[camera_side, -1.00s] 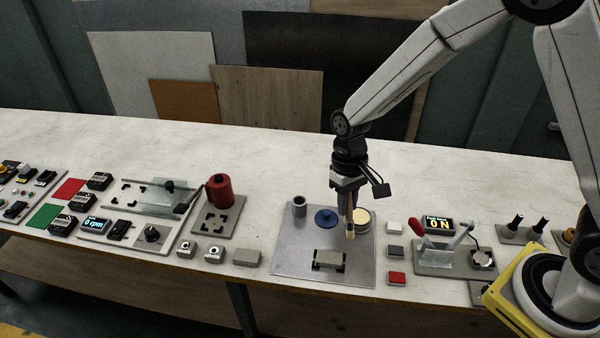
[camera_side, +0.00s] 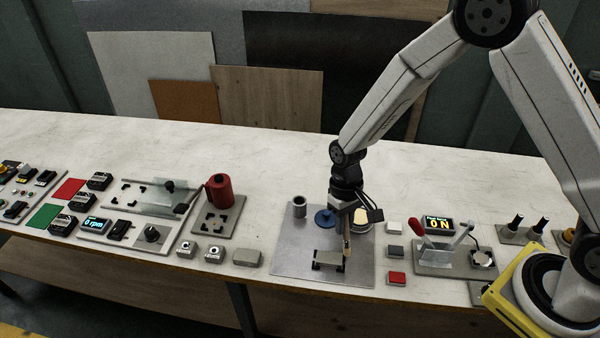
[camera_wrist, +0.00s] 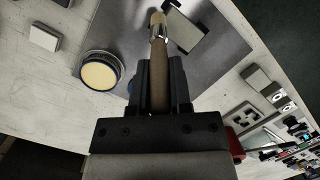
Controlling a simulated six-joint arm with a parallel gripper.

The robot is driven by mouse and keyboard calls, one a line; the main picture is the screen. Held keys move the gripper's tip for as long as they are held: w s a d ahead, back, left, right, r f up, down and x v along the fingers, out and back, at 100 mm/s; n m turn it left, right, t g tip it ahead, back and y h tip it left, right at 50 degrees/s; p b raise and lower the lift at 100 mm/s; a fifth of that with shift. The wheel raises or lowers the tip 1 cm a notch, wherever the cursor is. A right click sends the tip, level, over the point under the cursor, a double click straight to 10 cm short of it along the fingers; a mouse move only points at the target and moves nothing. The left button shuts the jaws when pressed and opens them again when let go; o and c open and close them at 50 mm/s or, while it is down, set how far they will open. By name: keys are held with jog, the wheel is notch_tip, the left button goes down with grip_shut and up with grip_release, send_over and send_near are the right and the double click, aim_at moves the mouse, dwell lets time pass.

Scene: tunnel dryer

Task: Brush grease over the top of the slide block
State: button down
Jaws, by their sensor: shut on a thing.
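My gripper (camera_side: 347,220) is shut on a brush (camera_side: 347,245) with a wooden handle, which points down. In the wrist view the brush (camera_wrist: 159,60) runs forward from between the jaws (camera_wrist: 160,85), with a metal ferrule and pale bristles at its end. The slide block (camera_side: 328,256) is a grey block in a dark holder on the metal plate (camera_side: 290,265). The grease tin (camera_wrist: 100,73), with pale yellow grease, also shows behind my gripper (camera_side: 363,214).
A blue round lid (camera_side: 325,219) and a grey cup (camera_side: 299,206) stand at the plate's back. Small white, dark and red blocks (camera_side: 397,278) lie right of the plate. A force-gauge press (camera_side: 440,255) stands further right, a red cylinder (camera_side: 219,190) to the left.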

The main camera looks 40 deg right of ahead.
jog(key=shift+w+a+f, duration=0.8)
jog(key=shift+w+a, duration=2)
jog(key=shift+s+d+r, duration=0.1)
jog(key=shift+s+d, duration=2.65)
jog(key=shift+s, duration=0.25)
jog(key=shift+w+a+f, duration=0.15)
jog(key=shift+a+f, duration=0.05)
jog(key=shift+a, duration=0.15)
jog(key=shift+w+a, duration=2.25)
jog(key=shift+w, duration=0.05)
jog(key=shift+s+d+r, duration=0.15)
jog(key=shift+s+d, duration=2.35)
jog(key=shift+s, duration=0.05)
jog(key=shift+s+a+v, duration=0.1)
jog(key=shift+s+v, duration=0.15)
jog(key=shift+v, duration=1.05)
jog(key=shift+s+a+v, duration=0.15)
jog(key=shift+s+v, duration=0.1)
jog(key=shift+v, duration=1.1)
jog(key=shift+s+a+v, duration=0.1)
jog(key=shift+s+v, duration=0.15)
jog(key=shift+v, duration=1.05)
